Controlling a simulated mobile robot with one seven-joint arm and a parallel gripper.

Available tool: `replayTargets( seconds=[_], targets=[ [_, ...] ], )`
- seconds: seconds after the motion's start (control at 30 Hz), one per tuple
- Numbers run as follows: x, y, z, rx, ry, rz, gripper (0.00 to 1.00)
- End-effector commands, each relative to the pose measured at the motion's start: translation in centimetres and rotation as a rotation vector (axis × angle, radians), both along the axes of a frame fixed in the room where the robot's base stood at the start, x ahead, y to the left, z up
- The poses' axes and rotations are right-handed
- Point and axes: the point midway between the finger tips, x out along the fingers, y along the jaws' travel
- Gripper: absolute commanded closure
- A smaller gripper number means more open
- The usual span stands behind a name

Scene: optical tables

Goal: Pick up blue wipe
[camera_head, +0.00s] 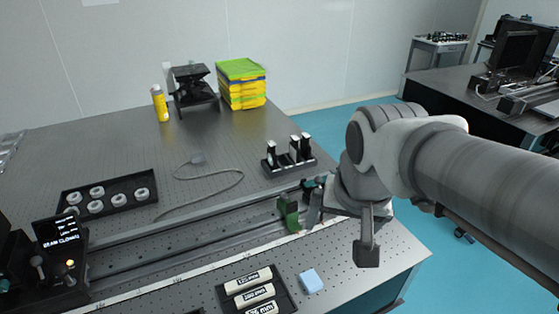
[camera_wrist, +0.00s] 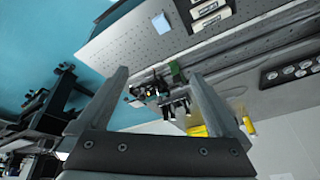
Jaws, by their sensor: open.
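The blue wipe (camera_head: 312,281) is a small light-blue square lying flat on the optical table (camera_head: 385,262), near its front edge. It is just right of a black tray of white bottles. In the wrist view the wipe (camera_wrist: 161,22) shows near the top middle, beyond the fingertips. My gripper (camera_head: 340,235) is up and to the right of the wipe in the head view, apart from it. In the wrist view my gripper (camera_wrist: 158,75) has its two fingers wide apart with nothing between them.
The black tray (camera_head: 228,309) of bottles sits close beside the wipe. A rail with a green mount (camera_head: 288,213) runs behind it. A black holder with upright parts (camera_head: 288,163) stands farther back. The table around the wipe's right side is bare.

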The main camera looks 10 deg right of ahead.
Motion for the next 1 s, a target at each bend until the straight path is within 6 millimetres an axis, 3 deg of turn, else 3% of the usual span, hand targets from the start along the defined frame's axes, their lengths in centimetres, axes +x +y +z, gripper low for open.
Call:
replayTargets(
  seconds=[0.2, 0.5, 0.7, 0.87, 1.0],
  targets=[
    [4.0, 0.0, -3.6, 0.082, 0.123, -0.299, 0.00],
    [8.2, 0.2, -10.0, 0.168, 0.262, -0.708, 0.00],
    [9.5, 0.4, -13.1, 0.195, 0.316, -0.885, 0.00],
    [9.7, 0.5, -14.4, 0.201, 0.329, -0.932, 0.00],
    [9.6, 0.5, -16.7, 0.199, 0.333, -0.934, 0.00]
  ],
)
